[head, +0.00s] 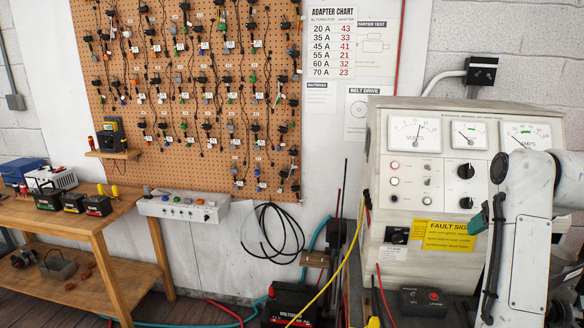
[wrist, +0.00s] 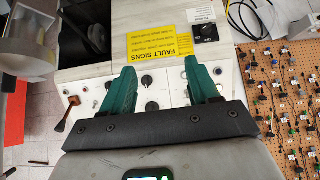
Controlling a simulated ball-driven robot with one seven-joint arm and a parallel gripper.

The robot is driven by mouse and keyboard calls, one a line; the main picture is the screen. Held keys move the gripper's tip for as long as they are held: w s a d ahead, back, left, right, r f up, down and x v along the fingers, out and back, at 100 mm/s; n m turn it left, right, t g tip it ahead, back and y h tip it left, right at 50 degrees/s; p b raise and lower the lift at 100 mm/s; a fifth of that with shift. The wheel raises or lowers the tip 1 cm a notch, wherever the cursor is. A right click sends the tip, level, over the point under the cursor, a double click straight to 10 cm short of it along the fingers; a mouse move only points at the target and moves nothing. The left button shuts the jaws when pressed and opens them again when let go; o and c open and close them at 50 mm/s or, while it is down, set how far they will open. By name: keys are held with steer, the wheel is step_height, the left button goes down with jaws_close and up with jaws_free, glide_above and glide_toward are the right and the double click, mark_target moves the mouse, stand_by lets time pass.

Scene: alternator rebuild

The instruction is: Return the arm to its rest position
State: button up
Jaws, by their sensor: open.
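My arm is at the right side of the head view, raised in front of the test bench (head: 385,200). My gripper shows in the wrist view (wrist: 162,88) with two green fingers spread apart and nothing between them. In the head view only a bit of a green finger shows, left of my arm, near the bench's front panel. The yellow fault signs label (head: 449,236) is on the panel; it also shows in the wrist view beyond the fingers. Whether the fingers touch the panel cannot be told, but they look apart from it.
A pegboard (head: 180,180) with many hanging adapters covers the back wall. A wooden workbench (head: 110,218) with batteries stands at left. A grey switch box (head: 182,207) and a coiled black cable (head: 270,245) are by the wall. A red-buttoned box (head: 423,301) sits below the panel. Open floor lies at lower left.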

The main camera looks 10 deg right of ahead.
steer(key=s+a+f+g+b, duration=0.1)
steer(key=s+a+f, duration=0.35)
steer(key=f, duration=0.45)
steer(key=s+a+f+n+g+y, duration=0.1)
steer(key=s+a+f, duration=0.3)
steer(key=f, duration=0.5)
steer(key=s+a+f+g+b, duration=0.1)
steer(key=s+a+f, duration=0.1)
steer(key=s+f, duration=0.55)
steer(key=s+a+f+g, duration=0.1)
steer(key=s+a+f, duration=0.1)
steer(key=s+f, duration=0.2)
steer(key=s+a+f+g, duration=0.1)
steer(key=s+a+f, duration=0.2)
steer(key=s, duration=0.8)
steer(key=s+a+f+n+g+y, duration=0.1)
steer(key=s+a+f, duration=0.2)
steer(key=s+f, duration=0.3)
steer(key=shift+s+f+g+b, duration=0.15)
steer(key=shift+s+g+b, duration=0.2)
steer(key=shift+s, duration=0.3)
